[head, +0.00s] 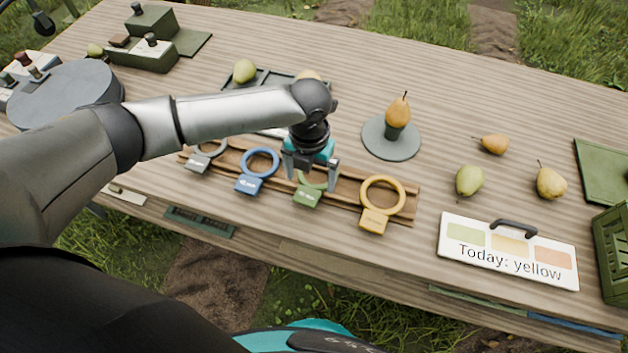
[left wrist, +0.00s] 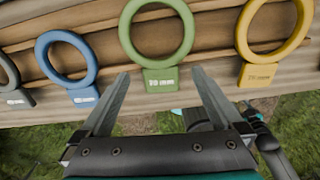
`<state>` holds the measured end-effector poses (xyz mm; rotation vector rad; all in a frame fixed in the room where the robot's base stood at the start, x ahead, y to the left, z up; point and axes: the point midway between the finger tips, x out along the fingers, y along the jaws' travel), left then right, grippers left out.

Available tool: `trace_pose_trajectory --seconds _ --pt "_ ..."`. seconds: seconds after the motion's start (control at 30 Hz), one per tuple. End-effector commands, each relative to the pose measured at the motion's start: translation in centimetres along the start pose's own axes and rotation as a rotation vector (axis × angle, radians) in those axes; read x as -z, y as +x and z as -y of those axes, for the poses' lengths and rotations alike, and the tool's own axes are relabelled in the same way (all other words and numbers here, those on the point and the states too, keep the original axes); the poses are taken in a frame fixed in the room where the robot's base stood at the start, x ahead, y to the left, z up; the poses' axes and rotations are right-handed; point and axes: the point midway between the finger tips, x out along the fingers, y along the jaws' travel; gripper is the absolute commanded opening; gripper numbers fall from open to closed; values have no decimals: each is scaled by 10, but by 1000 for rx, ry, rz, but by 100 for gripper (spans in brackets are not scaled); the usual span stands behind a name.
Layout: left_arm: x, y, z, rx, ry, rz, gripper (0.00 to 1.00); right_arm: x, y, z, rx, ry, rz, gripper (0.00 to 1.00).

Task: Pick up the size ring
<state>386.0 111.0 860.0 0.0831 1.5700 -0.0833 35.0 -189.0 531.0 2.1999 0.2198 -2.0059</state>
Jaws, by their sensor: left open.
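Several size rings lie in a row on a wooden rack (head: 410,210): a grey ring (head: 197,164), a blue ring (head: 249,184), a green ring (head: 307,196) and a yellow ring (head: 374,222), each with a tag. My left gripper (head: 311,180) is open and empty above the green ring, partly hiding it in the head view. In the left wrist view my left gripper (left wrist: 160,76) has its fingertips on either side of the green ring's tag (left wrist: 161,80); contact cannot be told. The yellow ring (left wrist: 258,74) is to the right there. My right gripper is not in view.
A sign (head: 508,250) reading "Today: yellow" stands right of the rack. A pear is on a round stand (head: 376,142) behind the rings. Loose pears (head: 469,180) and a green crate (head: 610,250) are at the right. A grey disc (head: 65,93) is at the left.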

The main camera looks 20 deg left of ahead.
Motion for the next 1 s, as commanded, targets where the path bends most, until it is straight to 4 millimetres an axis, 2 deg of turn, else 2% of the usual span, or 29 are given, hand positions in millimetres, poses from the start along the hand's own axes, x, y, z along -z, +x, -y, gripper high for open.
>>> trace_pose_trajectory --seconds 0.03,0.17,0.43,1.0 --pt "-1 9 0 0 -1 -1 100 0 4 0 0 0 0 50" --pt "0 23 0 0 1 0 100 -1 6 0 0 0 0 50" --pt "0 25 0 0 1 1 100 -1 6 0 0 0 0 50" --pt "-1 25 0 -1 0 1 37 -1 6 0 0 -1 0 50"
